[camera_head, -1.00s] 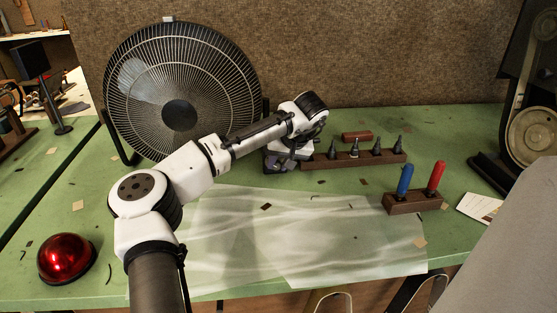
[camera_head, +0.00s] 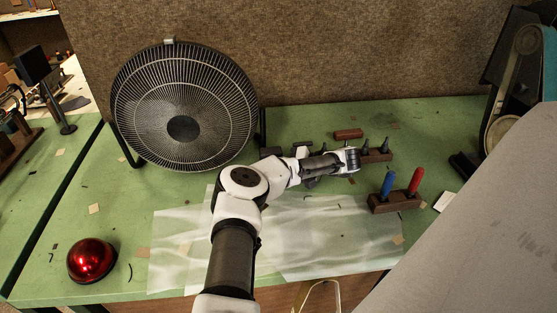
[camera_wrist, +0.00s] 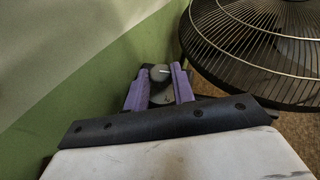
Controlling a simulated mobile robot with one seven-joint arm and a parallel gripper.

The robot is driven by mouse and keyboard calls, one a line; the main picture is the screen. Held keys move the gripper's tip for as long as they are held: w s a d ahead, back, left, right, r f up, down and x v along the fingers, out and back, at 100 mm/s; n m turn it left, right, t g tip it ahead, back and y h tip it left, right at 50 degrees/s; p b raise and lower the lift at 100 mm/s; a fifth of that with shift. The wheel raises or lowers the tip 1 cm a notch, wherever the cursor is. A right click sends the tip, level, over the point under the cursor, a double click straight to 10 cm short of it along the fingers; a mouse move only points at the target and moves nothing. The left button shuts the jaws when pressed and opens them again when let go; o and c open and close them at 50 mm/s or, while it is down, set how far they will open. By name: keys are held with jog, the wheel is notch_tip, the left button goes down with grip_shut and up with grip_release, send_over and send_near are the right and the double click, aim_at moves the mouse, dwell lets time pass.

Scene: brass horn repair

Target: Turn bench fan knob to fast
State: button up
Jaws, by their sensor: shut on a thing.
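The bench fan (camera_head: 183,129) stands at the back left of the green bench, and part of its wire guard (camera_wrist: 250,40) fills the upper right of the wrist view. A round grey knob (camera_wrist: 158,73) with a pale line on its face shows in the wrist view. The two purple fingers of my gripper (camera_wrist: 160,70) are on either side of this knob and shut on it. The pale line points roughly right in that view. In the head view the knob and fingertips cannot be made out, and my arm reaches to the right of the fan.
A dark wooden rack (camera_head: 377,155) with dark pointed tools and a block (camera_head: 394,202) with blue and red handles stand to the right. A brown block (camera_head: 348,134) lies behind. A red dome (camera_head: 92,260) sits front left. Translucent sheeting (camera_head: 340,240) covers the bench's front middle.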

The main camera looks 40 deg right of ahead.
jog(key=shift+f+m+t+y, duration=0.1)
jog(key=shift+m+t+y, duration=0.2)
jog(key=shift+t+y, duration=0.4)
jog(key=o, duration=1)
jog(key=shift+f, duration=0.1)
jog(key=o, duration=0.6)
jog(key=r, duration=0.7)
jog(key=shift+w+d+r+b, duration=0.15)
jog(key=shift+d+r+b, duration=0.15)
jog(key=shift+b, duration=0.05)
jog(key=shift+c, duration=0.2)
jog(key=r, duration=0.2)
jog(key=a+r, duration=0.1)
jog(key=r, duration=0.1)
jog(key=shift+b, duration=0.4)
jog(key=c, duration=0.6)
jog(key=shift+o, duration=0.2)
notch_tip(320, 180, up, 8)
jog(key=b, duration=0.2)
jog(key=shift+d+r, duration=0.25)
